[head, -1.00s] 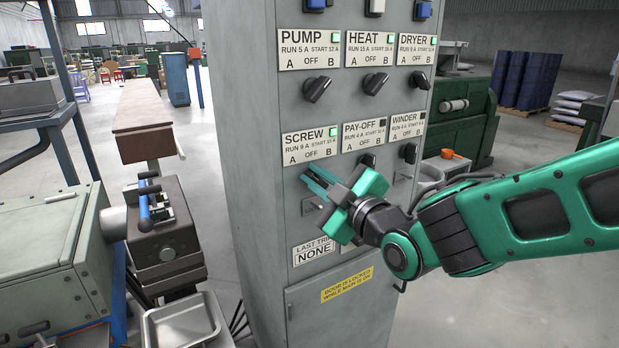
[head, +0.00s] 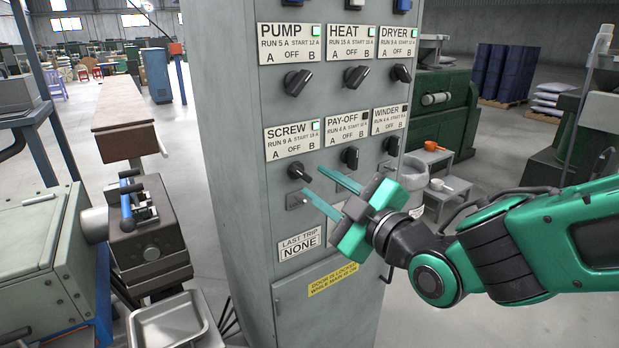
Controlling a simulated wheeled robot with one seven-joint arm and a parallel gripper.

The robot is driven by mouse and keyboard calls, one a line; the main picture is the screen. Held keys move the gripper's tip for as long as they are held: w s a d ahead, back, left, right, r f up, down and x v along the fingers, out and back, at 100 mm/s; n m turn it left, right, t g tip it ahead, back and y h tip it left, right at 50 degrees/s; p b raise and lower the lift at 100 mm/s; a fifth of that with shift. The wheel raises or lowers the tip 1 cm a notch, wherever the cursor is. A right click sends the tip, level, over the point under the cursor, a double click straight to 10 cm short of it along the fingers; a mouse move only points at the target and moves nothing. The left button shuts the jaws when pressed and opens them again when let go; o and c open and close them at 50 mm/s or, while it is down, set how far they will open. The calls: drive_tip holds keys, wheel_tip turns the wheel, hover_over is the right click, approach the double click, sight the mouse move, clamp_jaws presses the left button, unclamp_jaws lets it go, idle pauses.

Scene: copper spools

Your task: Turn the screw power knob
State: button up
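The SCREW knob (head: 299,173) is a black rotary handle on the grey cabinet, below the SCREW label (head: 293,138) marked A, OFF and B. Its handle seems slanted, with its lower end toward the right. The small light (head: 315,125) on that label is lit green.
The PUMP (head: 297,82), HEAT (head: 356,76) and DRYER knobs (head: 401,74) are above. The PAY-OFF knob (head: 349,157) is close above my upper finger, with the WINDER knob (head: 391,146) beyond. A machine with a metal tray (head: 172,322) stands left.

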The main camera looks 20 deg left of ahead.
drive_tip(key=v, duration=0.3)
drive_tip(key=shift+d, duration=0.25)
